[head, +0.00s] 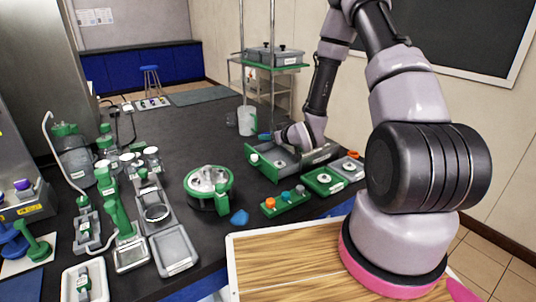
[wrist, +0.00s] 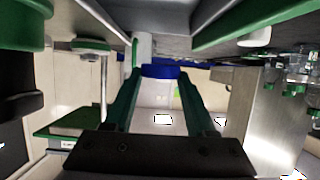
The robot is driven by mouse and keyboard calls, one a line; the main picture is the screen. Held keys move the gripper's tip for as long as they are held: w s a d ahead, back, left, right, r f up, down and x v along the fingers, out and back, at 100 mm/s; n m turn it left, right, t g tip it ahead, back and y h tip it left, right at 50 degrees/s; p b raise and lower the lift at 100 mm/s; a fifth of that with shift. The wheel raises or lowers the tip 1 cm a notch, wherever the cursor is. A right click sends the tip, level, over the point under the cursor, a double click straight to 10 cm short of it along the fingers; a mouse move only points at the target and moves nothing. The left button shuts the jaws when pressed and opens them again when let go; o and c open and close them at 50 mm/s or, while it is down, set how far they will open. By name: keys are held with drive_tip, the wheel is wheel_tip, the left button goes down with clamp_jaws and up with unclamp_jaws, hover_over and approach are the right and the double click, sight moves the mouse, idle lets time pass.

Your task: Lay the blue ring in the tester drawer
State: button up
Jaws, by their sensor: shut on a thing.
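My gripper (head: 272,136) reaches in from the right in the head view, low over the grey-and-green tester drawer (head: 262,164). In the wrist view my gripper (wrist: 160,78) has its two green fingers closed on the blue ring (wrist: 160,71), held at the fingertips. The ring also shows as a small blue spot (head: 264,136) in the head view, at the drawer's far side and seemingly above it. A grey and green body, probably the drawer, fills the top of the wrist view. The exact gap between ring and drawer cannot be told.
A green tray with coloured knobs (head: 285,202) and green-grey modules (head: 323,180) stand in front of the drawer. A round green-and-white device (head: 208,182) stands to the left. A white jug (head: 246,121) and a wire rack (head: 273,85) are behind.

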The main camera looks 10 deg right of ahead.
drive_tip(key=shift+f, duration=2.9)
drive_tip(key=shift+f, duration=0.1)
drive_tip(key=shift+f, duration=0.4)
drive_tip(key=shift+s, duration=0.1)
drive_tip(key=o, duration=1)
drive_tip(key=shift+f, duration=0.15)
